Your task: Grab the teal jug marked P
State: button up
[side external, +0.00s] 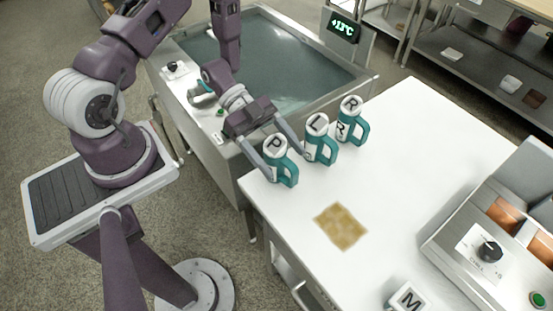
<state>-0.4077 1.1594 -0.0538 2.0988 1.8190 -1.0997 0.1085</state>
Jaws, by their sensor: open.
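The teal jug marked P (284,171) stands upright near the left corner of the white table, the leftmost of three lettered jugs. It has a white lid with a black P and a handle on its right. My gripper (286,159) is open and low at this jug, with one finger at its left side and the other reaching down on its right, toward the gap before the jug marked L. Whether either finger touches the jug cannot be told from this view.
Teal jugs marked L (320,146) and R (352,125) stand close by in a row. A tan patch (341,226) lies on the white table (400,160). A block marked M (408,298) is at the front. A water bath (285,60) stands behind, and a machine with a dial (489,250) at right.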

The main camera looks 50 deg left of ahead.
jog(key=shift+x, duration=0.9)
grip_shut()
jog(key=shift+r, duration=0.15)
